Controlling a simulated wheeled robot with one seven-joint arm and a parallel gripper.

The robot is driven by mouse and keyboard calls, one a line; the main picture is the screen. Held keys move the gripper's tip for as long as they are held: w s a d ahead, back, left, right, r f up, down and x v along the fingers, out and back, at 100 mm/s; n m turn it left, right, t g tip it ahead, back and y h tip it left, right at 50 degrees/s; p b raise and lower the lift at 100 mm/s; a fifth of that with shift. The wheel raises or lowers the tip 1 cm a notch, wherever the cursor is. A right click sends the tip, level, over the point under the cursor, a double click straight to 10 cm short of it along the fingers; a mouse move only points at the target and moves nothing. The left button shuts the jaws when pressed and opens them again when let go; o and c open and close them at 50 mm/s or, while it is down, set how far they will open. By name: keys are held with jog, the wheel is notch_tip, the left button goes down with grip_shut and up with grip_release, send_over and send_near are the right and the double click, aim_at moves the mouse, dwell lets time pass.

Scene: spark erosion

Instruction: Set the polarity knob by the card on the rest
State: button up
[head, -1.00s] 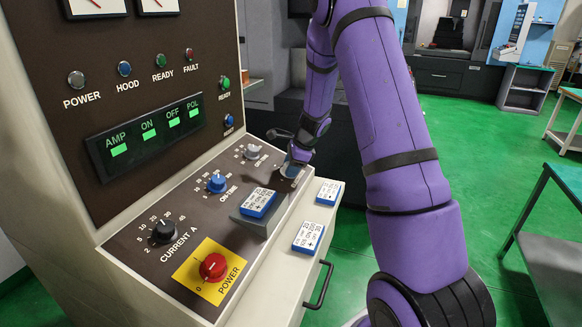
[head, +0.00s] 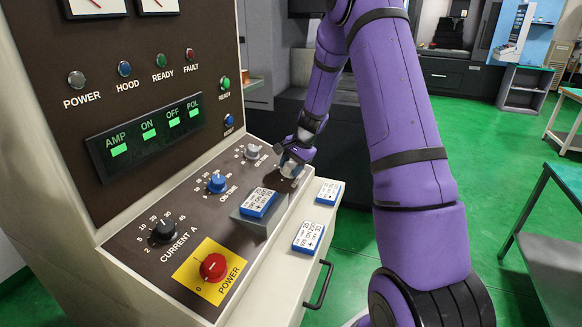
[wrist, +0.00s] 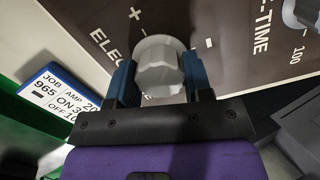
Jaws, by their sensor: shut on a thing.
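My gripper (head: 291,167) is at the far right end of the sloped control panel. In the wrist view my gripper (wrist: 162,85) has its two blue fingers shut on the sides of a pale grey knob (wrist: 160,68). A white plus and a white minus are printed beyond this knob; I cannot tell which its pointer faces. The card on the rest (head: 258,203) is blue-edged with a white printed face; its small sign looks like a plus. It leans on the grey rest (head: 262,225), nearer than my gripper.
Two similar cards lie on the pale ledge, one far (head: 328,192) and one near (head: 308,237). Open floor is at right.

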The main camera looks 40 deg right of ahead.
jog(key=n, duration=0.4)
jog(key=shift+n, duration=0.3)
jog(key=shift+n+g+h, duration=0.3)
jog(key=shift+n, duration=1.4)
jog(key=o, duration=0.9)
jog(key=shift+r, duration=0.1)
jog(key=v, duration=1)
jog(key=shift+s+d+r, duration=0.1)
jog(key=shift+d+r, duration=0.05)
jog(key=shift+r, duration=0.15)
